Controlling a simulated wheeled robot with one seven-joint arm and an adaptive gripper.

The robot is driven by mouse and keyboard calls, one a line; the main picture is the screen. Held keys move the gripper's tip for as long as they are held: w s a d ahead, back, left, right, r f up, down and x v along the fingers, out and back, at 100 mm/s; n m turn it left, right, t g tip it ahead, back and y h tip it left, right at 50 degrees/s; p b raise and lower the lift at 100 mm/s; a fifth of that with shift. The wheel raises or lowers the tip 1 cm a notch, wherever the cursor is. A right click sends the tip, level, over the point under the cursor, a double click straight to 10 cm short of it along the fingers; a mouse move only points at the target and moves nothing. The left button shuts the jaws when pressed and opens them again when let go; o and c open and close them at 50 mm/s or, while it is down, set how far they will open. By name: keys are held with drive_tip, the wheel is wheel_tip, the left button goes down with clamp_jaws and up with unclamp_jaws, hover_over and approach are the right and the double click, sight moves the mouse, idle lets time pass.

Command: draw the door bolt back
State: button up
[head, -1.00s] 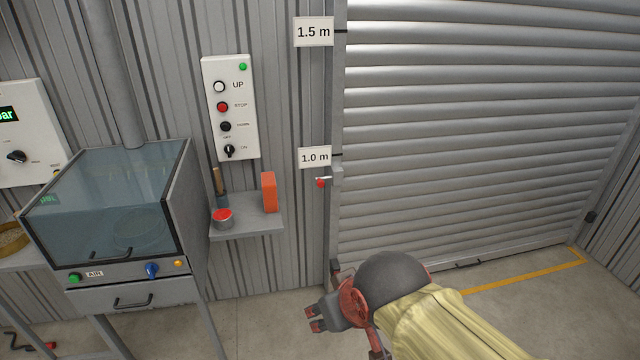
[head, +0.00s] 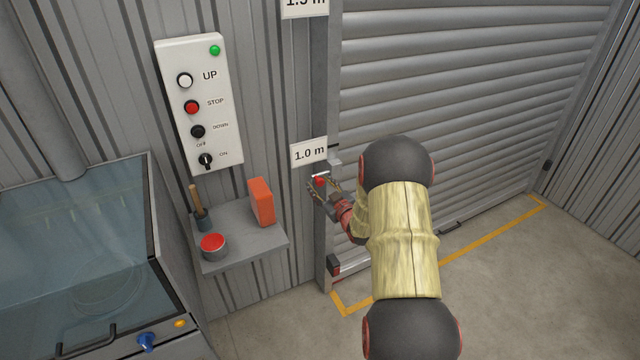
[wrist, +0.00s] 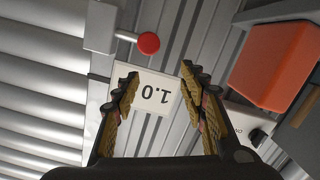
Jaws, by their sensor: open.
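The door bolt shows as a red ball knob (head: 320,181) on a short rod at a grey block (head: 335,164), on the shutter's left frame under the "1.0 m" sign (head: 309,153). In the wrist view the knob (wrist: 148,43) and its rod are fully visible, with the grey block (wrist: 100,26) to their left. My gripper (head: 323,187) is open beside the knob in the head view. In the wrist view the gripper's fingertips (wrist: 158,73) are spread with nothing between them, and the knob appears beyond them. Whether a finger touches the knob cannot be told.
The ribbed shutter (head: 470,90) is down. A control panel (head: 198,105) hangs left of the bolt, above a shelf (head: 245,240) with an orange block (head: 261,202) and a red-topped tin (head: 213,246). A glass-fronted cabinet (head: 75,255) stands at left. Floor at right is clear.

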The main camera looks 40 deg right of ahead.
sight(321, 184)
wheel_tip(321, 184, down, 4)
drive_tip(key=s+d+t, duration=0.1)
drive_tip(key=s+d, duration=0.1)
drive_tip(key=shift+t, duration=0.3)
drive_tip(key=shift+b+x, duration=1)
drive_tip(key=shift+x, duration=2.7)
drive_tip(key=shift+d, duration=0.2)
drive_tip(key=c, duration=0.3)
drive_tip(key=c, duration=0.7)
clamp_jaws()
